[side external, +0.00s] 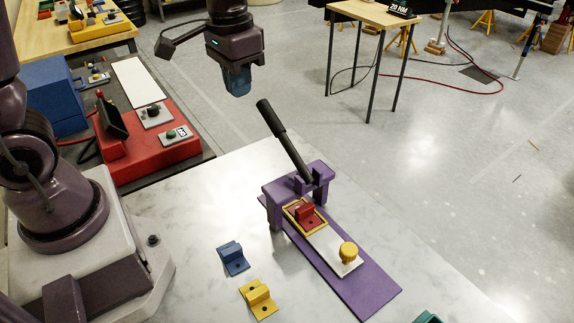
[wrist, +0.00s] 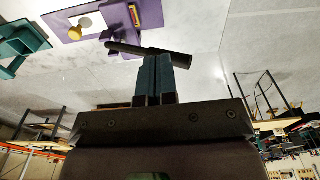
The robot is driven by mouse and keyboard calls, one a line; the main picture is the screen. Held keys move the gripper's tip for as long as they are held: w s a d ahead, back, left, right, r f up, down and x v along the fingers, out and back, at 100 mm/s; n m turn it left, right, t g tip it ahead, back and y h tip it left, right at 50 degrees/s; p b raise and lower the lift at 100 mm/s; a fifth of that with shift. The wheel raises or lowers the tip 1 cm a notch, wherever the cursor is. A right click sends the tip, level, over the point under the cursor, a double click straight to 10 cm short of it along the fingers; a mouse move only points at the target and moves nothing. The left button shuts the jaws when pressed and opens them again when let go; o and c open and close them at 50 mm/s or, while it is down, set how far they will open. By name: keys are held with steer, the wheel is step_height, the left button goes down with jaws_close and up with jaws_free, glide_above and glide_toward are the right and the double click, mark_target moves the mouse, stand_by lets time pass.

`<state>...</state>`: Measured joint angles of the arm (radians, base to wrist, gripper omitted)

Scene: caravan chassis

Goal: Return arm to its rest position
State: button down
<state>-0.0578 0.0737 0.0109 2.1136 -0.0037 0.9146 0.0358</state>
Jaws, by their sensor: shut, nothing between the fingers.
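My gripper (side external: 238,82) hangs above the far edge of the marble table, higher than the purple press and to its left in the side view. Its blue fingers are shut and empty; in the wrist view the gripper (wrist: 155,75) shows them side by side. The purple press (side external: 318,175) stands on its purple base with its black lever (side external: 284,140) tilted up. In the wrist view the lever (wrist: 150,49) appears behind the fingertips; whether they touch there cannot be told, but the side view shows them apart. A red bracket (side external: 306,214) sits in the yellow-edged fixture under the press.
A blue bracket (side external: 233,258) and a yellow bracket (side external: 258,298) lie on the marble table (side external: 200,210). A yellow knob (side external: 348,252) stands on the press slide. A red control box (side external: 145,155) and blue box (side external: 50,97) are at left. Space around my gripper is clear.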

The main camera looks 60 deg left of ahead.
steer(key=s+d+r+t, duration=0.2)
steer(key=s+r+t, duration=0.3)
steer(key=s+r, duration=0.3)
steer(key=shift+s+r, duration=0.3)
steer(key=shift+s, duration=1.7)
